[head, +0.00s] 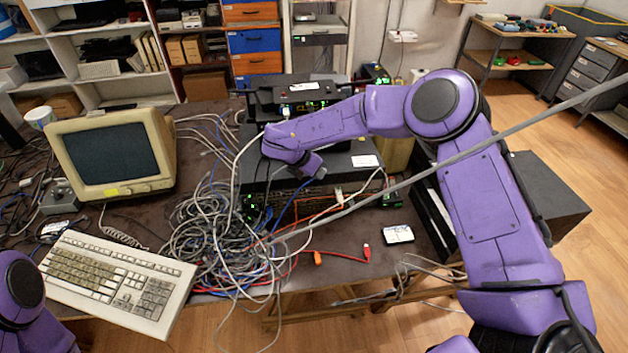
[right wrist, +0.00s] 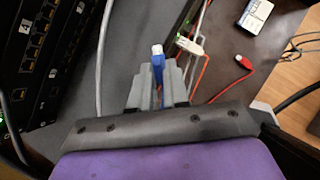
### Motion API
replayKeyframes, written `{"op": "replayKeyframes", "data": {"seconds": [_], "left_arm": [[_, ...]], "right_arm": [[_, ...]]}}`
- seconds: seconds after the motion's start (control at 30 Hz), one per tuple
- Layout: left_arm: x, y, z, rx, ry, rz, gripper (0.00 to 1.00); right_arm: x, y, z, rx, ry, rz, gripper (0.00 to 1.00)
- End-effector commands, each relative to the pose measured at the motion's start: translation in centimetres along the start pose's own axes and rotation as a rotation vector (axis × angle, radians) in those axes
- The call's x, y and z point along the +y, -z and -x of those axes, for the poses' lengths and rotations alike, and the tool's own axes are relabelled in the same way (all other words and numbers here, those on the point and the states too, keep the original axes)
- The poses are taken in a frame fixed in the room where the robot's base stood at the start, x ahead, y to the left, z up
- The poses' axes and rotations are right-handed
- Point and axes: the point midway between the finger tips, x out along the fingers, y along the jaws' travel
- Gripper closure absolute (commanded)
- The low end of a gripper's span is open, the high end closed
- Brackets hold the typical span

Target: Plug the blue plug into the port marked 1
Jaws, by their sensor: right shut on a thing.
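My right gripper (head: 320,173) is above the stacked network gear in the head view. In the right wrist view this gripper (right wrist: 160,82) is shut on the blue plug (right wrist: 157,61), whose pale clear tip points up and away from the fingers. A dark panel with rows of ports (right wrist: 38,40) stands at the left of that view, apart from the plug. Its small white marks are too unclear for me to tell which port is 1. My left arm shows only in part at the lower left of the head view, and its gripper is out of sight.
A tangle of grey cables (head: 215,225) covers the middle of the table. A red plug (head: 366,252) and a white-labelled box (head: 398,234) lie near the front edge. A keyboard (head: 118,280) and an old monitor (head: 112,160) stand at left. A grey cable crosses before my right arm.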

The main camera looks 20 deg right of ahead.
Motion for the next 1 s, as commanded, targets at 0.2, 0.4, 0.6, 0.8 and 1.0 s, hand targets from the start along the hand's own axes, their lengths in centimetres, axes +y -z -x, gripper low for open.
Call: {"op": "replayKeyframes", "data": {"seconds": [0.2, 0.4, 0.6, 0.8, 1.0], "left_arm": [[0.0, 0.1, 0.3, 0.000, 0.000, 0.000, 0.55], [0.0, 0.1, 0.3, 0.000, 0.000, 0.000, 0.55], [0.0, 0.2, 0.4, 0.000, 0.000, 0.000, 0.55], [-0.1, 0.4, 1.1, 0.000, 0.000, 0.000, 0.55], [-0.1, 0.7, 1.6, 0.000, 0.000, 0.000, 0.55]], "right_arm": [[1.8, 0.3, 0.1, 0.002, -0.185, 0.276, 1.00], [4.0, 1.2, 1.0, 0.002, -0.404, 0.598, 1.00], [5.0, 1.8, 1.7, 0.000, -0.502, 0.746, 1.00], [6.3, 0.9, 1.3, 0.000, -0.503, 0.751, 1.00], [7.9, -0.1, 0.5, 0.000, -0.501, 0.749, 1.00]]}}
